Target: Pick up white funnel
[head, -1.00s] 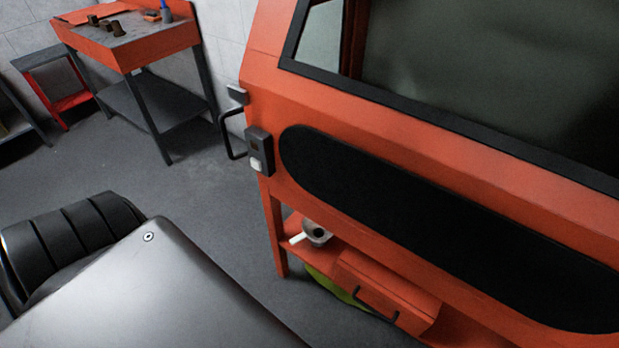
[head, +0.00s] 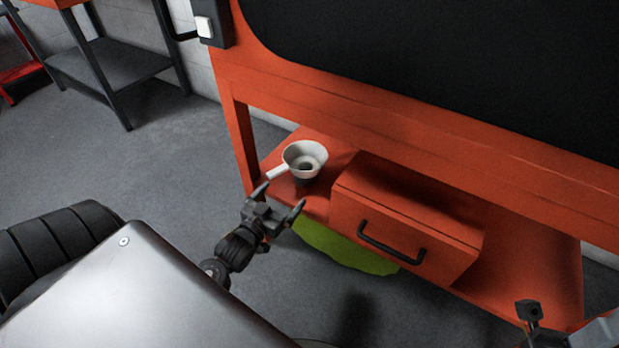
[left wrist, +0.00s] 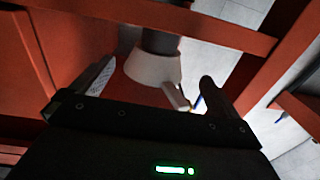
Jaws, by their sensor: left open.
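The white funnel (head: 305,152), with a short white handle pointing left, sits at the left end of the low orange shelf (head: 335,150). A dark part shows under its bowl. My left gripper (head: 281,198) is open and empty, just in front of the funnel on the near side and apart from it. In the left wrist view the funnel (left wrist: 152,68) appears between the two open fingers, its handle toward the right finger. A piece of my right arm's end (head: 530,312) shows at the lower right edge; its jaws are not clear.
An orange drawer box (head: 400,222) with a black handle stands on the shelf right of the funnel. The orange frame's post (head: 241,140) and upper beam are close by. A green object (head: 345,250) lies below the shelf. Grey floor is open on the left.

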